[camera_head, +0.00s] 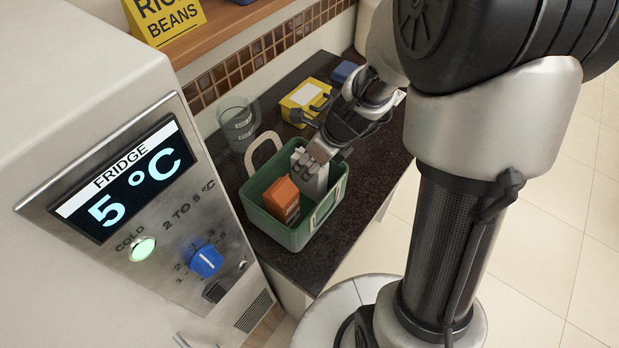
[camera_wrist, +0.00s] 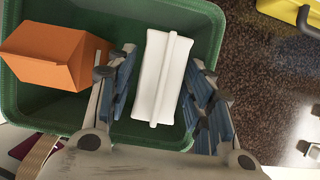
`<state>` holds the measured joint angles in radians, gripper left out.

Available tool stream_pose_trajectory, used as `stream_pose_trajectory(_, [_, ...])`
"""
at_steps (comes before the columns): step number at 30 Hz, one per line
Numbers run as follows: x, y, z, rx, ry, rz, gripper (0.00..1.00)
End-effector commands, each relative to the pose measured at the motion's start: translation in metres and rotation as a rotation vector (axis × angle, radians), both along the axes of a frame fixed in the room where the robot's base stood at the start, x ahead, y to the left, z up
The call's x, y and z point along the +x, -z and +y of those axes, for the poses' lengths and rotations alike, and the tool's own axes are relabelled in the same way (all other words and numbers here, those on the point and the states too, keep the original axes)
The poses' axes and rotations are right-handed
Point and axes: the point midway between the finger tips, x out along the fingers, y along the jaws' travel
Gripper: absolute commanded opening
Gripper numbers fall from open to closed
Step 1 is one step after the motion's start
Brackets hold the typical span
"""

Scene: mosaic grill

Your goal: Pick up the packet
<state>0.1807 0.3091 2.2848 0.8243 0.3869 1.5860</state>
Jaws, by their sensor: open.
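A white packet (camera_wrist: 160,78) with a raised seam down its middle lies in a green basket (camera_wrist: 118,141), seen in the wrist view. My gripper (camera_wrist: 164,80) is open, with one finger on each side of the packet. I cannot tell whether the fingers touch it. In the head view, my gripper (camera_head: 315,160) reaches down into the green basket (camera_head: 291,237). The packet (camera_head: 318,181) is partly hidden there by the gripper. An orange box (camera_head: 283,198) sits beside it in the basket and also shows at the left of the wrist view (camera_wrist: 50,58).
The basket stands on a dark speckled counter (camera_head: 375,158) with a pale handle at its side. A clear glass jug (camera_head: 238,122), a yellow box (camera_head: 304,94) and a small blue item (camera_head: 344,72) stand behind it. A fridge panel (camera_head: 118,178) is at the left.

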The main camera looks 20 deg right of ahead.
Motion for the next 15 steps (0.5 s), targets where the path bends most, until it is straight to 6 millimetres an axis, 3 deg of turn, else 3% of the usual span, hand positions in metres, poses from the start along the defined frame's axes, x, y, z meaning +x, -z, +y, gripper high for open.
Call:
stream_pose_trajectory(2, [0.003, 0.0124, 0.0028, 0.001, 0.0, 0.001, 0.47])
stream_pose_trajectory(9, [0.0044, 0.0112, 0.003, 0.0, 0.0, -0.001, 0.47])
stream_pose_trajectory(15, [0.0042, 0.0113, 0.0029, -0.001, 0.0, -0.001, 0.34])
